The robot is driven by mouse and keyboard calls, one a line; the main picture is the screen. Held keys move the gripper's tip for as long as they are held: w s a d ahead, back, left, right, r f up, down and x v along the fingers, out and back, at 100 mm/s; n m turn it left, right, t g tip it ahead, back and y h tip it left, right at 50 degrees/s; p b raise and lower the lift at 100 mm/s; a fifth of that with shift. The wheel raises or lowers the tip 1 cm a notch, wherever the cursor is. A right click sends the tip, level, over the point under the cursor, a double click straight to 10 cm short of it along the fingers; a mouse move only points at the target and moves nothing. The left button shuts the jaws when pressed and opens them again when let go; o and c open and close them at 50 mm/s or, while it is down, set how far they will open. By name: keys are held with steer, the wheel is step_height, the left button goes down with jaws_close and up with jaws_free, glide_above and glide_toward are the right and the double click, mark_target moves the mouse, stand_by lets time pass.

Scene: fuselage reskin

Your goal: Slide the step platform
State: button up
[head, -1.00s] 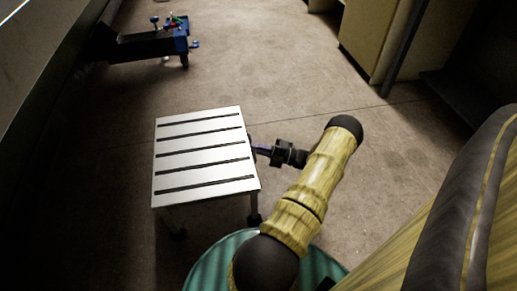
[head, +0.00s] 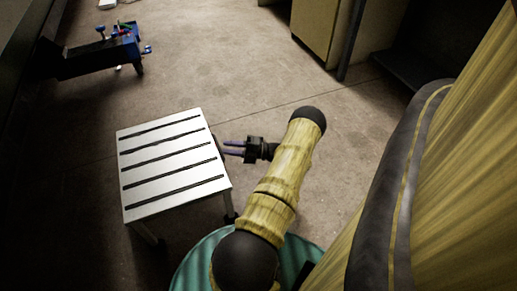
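The step platform (head: 172,157) is a low silvery-white stool with dark slots across its top and thin legs. It stands upright on the floor left of my arm in the head view. My gripper (head: 232,147) points left at the platform's right edge, with two purplish fingers. The fingers look parted, with a narrow gap between them. Their tips are close to the platform's right side; I cannot tell whether they touch it. The far legs are hidden under the top.
A dark bench-like object with a blue end (head: 122,45) and small coloured items stands at the upper left. A yellowish cabinet (head: 322,28) stands at the top right. A dark wall runs along the left. The floor (head: 230,70) beyond the platform is clear.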

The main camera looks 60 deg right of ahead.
steer(key=p+v, duration=0.2)
steer(key=v, duration=1.3)
steer(key=shift+s+d, duration=0.1)
